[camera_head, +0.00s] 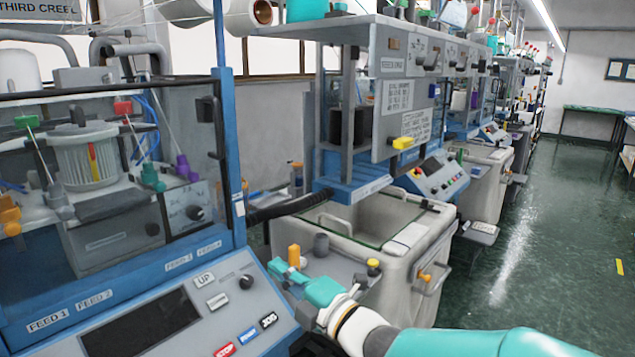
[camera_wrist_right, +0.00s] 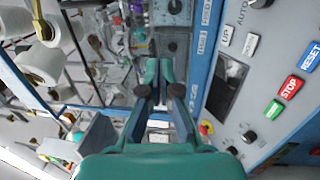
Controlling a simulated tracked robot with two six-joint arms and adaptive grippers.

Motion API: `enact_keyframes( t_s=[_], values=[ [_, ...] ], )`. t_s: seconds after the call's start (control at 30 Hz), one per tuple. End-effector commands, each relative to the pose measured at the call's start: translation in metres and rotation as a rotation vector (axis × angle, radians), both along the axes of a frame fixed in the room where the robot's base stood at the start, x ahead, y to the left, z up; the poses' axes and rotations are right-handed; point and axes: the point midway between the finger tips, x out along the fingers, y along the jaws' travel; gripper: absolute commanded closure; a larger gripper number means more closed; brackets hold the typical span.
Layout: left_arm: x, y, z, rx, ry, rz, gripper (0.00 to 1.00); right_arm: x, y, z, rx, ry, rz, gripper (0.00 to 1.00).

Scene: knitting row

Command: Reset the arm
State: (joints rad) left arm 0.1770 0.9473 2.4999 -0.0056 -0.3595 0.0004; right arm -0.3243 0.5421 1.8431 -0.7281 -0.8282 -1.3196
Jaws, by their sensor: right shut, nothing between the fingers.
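My right arm (camera_head: 480,342) enters the head view from the bottom right and reaches left over the front of the machines. Its teal right gripper (camera_head: 284,272) is shut and empty, beside the right end of the control panel (camera_head: 232,312). In the right wrist view the gripper (camera_wrist_right: 160,72) shows from behind, its fingers together with nothing between them. The panel's STOP button (camera_wrist_right: 291,87) and RESET button (camera_wrist_right: 311,57) lie to the right of the fingers there, apart from them. My left gripper does not show.
A knitting machine with a clear guard (camera_head: 90,170) fills the left. A pale bin (camera_head: 400,290) stands just beyond the gripper, near an orange knob (camera_head: 294,255) and a yellow knob (camera_head: 373,266). More machines line the row. The green floor (camera_head: 540,250) at right is open.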

Motion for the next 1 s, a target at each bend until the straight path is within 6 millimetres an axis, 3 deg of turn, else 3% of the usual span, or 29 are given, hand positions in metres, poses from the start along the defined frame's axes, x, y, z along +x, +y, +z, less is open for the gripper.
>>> enact_keyframes(
  t_s=[0.17,0.37,0.57,0.63,0.77,0.83,0.97,1.0],
  values=[
    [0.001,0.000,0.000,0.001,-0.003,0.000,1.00,0.019,-0.021,-0.031,-0.009,0.052,-0.041,1.00],
    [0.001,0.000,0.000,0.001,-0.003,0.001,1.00,0.029,-0.044,-0.084,-0.021,0.155,-0.083,1.00],
    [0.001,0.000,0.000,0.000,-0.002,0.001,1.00,0.030,-0.078,-0.165,-0.017,0.354,-0.159,1.00],
    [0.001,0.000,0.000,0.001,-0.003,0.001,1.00,0.024,-0.095,-0.206,0.003,0.475,-0.201,1.00],
    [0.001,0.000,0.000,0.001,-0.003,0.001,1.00,-0.004,-0.129,-0.293,0.082,0.781,-0.308,1.00],
    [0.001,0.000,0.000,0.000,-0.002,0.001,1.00,-0.029,-0.145,-0.338,0.146,0.967,-0.379,1.00],
    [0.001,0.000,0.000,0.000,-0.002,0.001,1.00,-0.092,-0.169,-0.412,0.297,1.335,-0.544,1.00],
    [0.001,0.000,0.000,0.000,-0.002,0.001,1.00,-0.116,-0.174,-0.431,0.354,1.453,-0.605,1.00]
  ],
)
